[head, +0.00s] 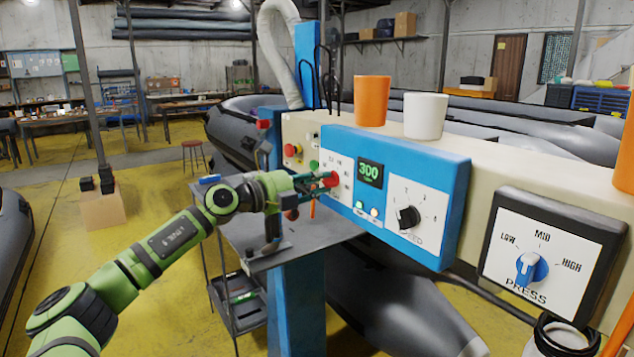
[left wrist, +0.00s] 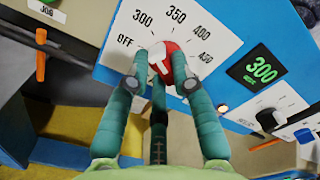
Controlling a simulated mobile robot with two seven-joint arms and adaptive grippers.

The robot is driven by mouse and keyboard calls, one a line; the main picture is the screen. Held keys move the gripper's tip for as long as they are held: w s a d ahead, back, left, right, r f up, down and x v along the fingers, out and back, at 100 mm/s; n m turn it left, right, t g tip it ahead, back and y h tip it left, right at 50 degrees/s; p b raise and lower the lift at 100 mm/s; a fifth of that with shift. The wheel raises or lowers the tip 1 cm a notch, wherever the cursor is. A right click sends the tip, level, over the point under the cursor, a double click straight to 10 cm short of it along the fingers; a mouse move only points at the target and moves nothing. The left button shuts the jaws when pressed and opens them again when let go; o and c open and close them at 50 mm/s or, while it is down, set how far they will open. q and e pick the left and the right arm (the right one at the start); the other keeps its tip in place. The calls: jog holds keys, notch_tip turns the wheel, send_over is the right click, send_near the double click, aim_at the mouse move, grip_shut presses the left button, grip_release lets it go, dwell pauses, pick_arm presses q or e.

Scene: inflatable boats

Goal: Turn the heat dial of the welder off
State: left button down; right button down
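The welder's heat dial is a round red knob with a white pointer. It sits on the left white panel of the blue control box (head: 440,185), and in the left wrist view the dial (left wrist: 157,66) has the marks OFF, 300, 350, 400 and 450 around it. The pointer is partly hidden, so its exact setting is hard to read. The green display (left wrist: 262,70) reads 300. My left gripper (left wrist: 160,62) has its two fingers drawn in on either side of the dial, the right fingertip covering part of it. My right gripper is not in view.
A black speed dial (head: 408,217) sits on the same box, and a blue press dial (head: 531,268) is farther right. An orange cup (head: 371,101) and a white cup (head: 425,116) stand on the beam above. A grey table (head: 250,225) lies below my gripper.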

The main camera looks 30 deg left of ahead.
pick_arm(q)
jog(key=shift+r+n+p, duration=0.15)
jog(key=shift+n+p, duration=0.35)
jog(key=shift+p, duration=0.35)
jog(key=n+p, duration=0.4)
jog(key=p, duration=0.1)
jog(key=shift+n, duration=0.3)
jog(key=shift+d+f+n+p, duration=0.1)
jog(key=shift+f+n+p, duration=0.15)
jog(key=shift+n+p, duration=1.2)
jog(key=c, duration=1.1)
grip_release()
jog(key=shift+o, duration=0.2)
jog(key=shift+f, duration=0.1)
